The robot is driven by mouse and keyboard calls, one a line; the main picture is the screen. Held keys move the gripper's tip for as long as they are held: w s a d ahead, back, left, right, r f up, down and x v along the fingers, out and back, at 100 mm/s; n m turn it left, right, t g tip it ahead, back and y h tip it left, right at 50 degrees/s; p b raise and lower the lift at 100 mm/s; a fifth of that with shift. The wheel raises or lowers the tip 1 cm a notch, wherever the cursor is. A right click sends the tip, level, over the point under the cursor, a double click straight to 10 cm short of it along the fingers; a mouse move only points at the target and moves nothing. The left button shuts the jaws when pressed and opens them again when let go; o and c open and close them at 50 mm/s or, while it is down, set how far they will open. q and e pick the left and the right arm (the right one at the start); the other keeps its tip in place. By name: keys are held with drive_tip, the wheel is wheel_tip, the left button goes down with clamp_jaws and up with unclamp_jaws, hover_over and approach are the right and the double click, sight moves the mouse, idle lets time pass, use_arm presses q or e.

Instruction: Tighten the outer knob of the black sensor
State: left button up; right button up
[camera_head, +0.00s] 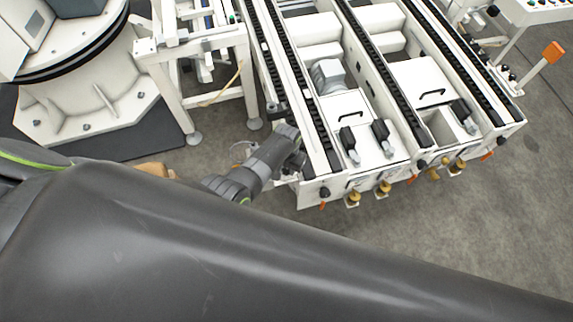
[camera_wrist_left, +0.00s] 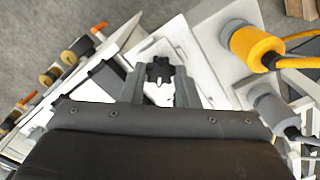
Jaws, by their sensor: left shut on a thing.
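My left gripper (camera_head: 297,153) is at the left side of the conveyor's near end in the head view. In the left wrist view its two fingers (camera_wrist_left: 160,85) are closed around a black lobed knob (camera_wrist_left: 159,67). The knob shows between the fingertips, with a white part just below it. In the head view the gripper hides this knob. The sensor body behind the knob is not clearly visible in either view. My right gripper is not in view.
The white conveyor frame (camera_head: 318,162) with black chain tracks fills the middle. Yellow-brown fittings (camera_head: 353,198) stick out at its near end. An orange connector with a cable (camera_wrist_left: 252,47) is close to the right of the fingers in the wrist view. Open floor (camera_head: 500,220) lies at right.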

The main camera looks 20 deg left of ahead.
use_arm(q)
drive_tip(key=m+p, duration=0.1)
drive_tip(key=m, duration=0.3)
drive_tip(key=shift+r+m, duration=0.1)
drive_tip(key=shift+m, duration=0.2)
drive_tip(key=m+p, duration=0.1)
drive_tip(key=m, duration=0.3)
drive_tip(key=shift+m, duration=0.3)
drive_tip(key=o, duration=1)
